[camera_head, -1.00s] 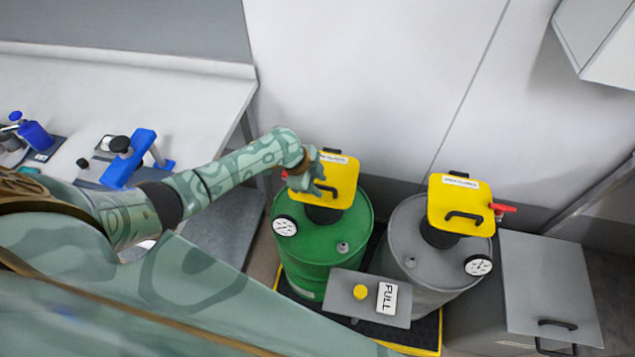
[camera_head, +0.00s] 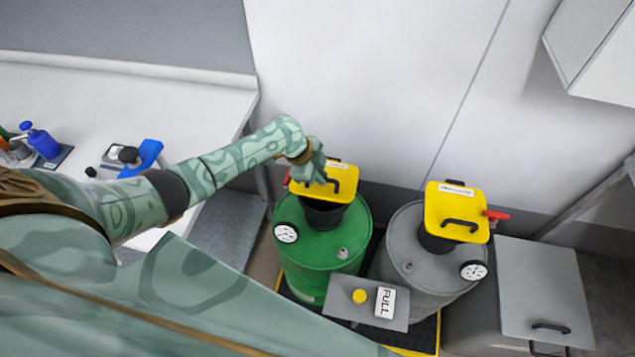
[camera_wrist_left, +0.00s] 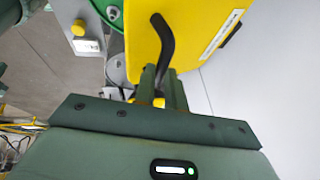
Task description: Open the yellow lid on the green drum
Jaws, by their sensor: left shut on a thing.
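The yellow lid (camera_head: 347,184) sits over a black funnel neck (camera_head: 322,214) on the green drum (camera_head: 322,250). The lid looks tilted, its front edge raised above the neck. In the left wrist view the lid (camera_wrist_left: 195,45) fills the upper middle, with its black handle (camera_wrist_left: 163,38) running down to the fingers. My left gripper (camera_head: 323,180) is shut on this handle, and its fingers also show in the wrist view (camera_wrist_left: 163,90). The gripper covers part of the lid in the head view. My right gripper is not in view.
A grey drum (camera_head: 420,260) with a similar yellow lid (camera_head: 455,208) stands to the right. A grey plate with a FULL sign (camera_head: 385,302) is in front. The wall is close behind.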

